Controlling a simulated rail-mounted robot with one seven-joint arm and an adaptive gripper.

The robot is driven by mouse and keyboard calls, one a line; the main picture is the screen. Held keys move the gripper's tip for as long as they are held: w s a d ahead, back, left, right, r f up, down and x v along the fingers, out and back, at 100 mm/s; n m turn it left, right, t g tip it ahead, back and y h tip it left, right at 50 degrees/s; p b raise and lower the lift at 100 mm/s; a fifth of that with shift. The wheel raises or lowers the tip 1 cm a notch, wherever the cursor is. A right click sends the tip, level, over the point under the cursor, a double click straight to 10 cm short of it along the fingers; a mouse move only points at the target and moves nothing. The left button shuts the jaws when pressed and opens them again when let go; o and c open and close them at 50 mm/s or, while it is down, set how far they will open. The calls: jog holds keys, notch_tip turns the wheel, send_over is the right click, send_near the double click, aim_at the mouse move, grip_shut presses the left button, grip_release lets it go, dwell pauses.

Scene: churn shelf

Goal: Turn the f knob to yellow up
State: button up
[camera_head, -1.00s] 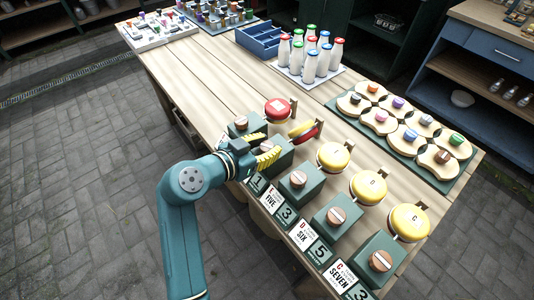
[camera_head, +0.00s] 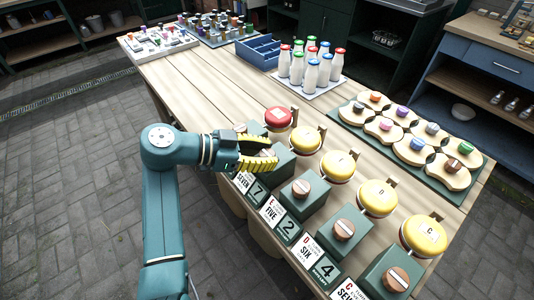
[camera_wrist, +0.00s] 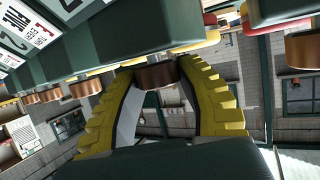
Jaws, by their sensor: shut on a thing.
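My gripper (camera_head: 268,154) is shut on a brown round knob (camera_wrist: 155,76) on a dark green block (camera_head: 284,166). In the head view the yellow fingers mostly hide this knob; in the wrist view it sits between the fingertips. The knob stands left of the e knob (camera_head: 301,188), where the f knob belongs in the row, but its letter is unreadable. The disc behind it (camera_head: 305,138) lies yellow side up. The discs to the right, including the e disc (camera_head: 338,165), also show yellow. The far disc (camera_head: 278,117) shows red.
More knobs, such as the d knob (camera_head: 344,229), line the table's front edge near my gripper. Milk bottles (camera_head: 311,72), a blue crate (camera_head: 270,46) and a green board of coloured pegs (camera_head: 486,168) stand behind.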

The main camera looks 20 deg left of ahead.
jog(key=shift+f, duration=0.3)
jog(key=o, duration=1.2)
jog(key=shift+r, duration=0.15)
jog(key=shift+s+a+r, duration=0.1)
jog(key=shift+a+r, duration=0.05)
jog(key=v, duration=1.1)
jog(key=shift+s+a+r, duration=0.1)
jog(key=shift+s+a, duration=0.1)
